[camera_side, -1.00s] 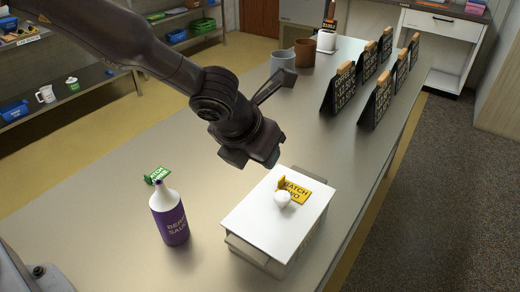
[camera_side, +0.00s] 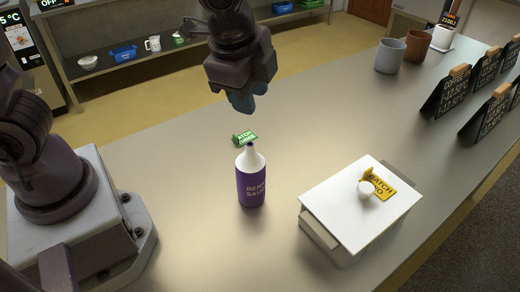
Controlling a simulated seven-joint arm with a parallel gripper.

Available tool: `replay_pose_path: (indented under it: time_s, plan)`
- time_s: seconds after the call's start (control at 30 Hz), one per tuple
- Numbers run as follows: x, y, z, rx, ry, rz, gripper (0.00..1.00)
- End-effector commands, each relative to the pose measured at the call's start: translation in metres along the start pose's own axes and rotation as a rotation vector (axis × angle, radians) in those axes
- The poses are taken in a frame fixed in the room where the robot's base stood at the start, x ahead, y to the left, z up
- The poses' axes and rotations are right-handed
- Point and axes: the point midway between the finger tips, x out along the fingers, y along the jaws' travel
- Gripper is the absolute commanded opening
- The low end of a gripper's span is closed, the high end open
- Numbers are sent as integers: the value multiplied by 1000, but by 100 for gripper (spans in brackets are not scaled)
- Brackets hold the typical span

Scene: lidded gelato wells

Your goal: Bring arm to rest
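My gripper (camera_side: 243,100) hangs pointing down at the top middle of the side view, above the counter and behind the sauce bottle. Its bluish fingertips look close together, but whether they are open or shut does not show clearly. No object shows in it. My arm's base is at the lower left.
A purple sauce bottle (camera_side: 251,182) with a white top stands upright, with a green tag (camera_side: 244,137) behind it. A white-lidded well (camera_side: 340,205) with a round white knob (camera_side: 365,189) and a yellow batch tag (camera_side: 390,188) is at right. Cups (camera_side: 390,56) and black signs (camera_side: 446,92) stand farther back.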

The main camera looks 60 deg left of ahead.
Motion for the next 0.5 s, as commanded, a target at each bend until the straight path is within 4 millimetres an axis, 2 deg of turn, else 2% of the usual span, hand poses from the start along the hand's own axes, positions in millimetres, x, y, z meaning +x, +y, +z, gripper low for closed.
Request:
replay_pose_path:
  time_s: [0.03,0.1,0.23,0.33,0.5]
  plan:
    - [-15,3,21,-182,13,8,33]
    - [-31,11,47,-426,28,30,33]
    - [-56,29,85,-796,79,61,33]
    - [-70,41,107,-976,134,68,33]
    - [-88,46,128,-1085,231,22,33]
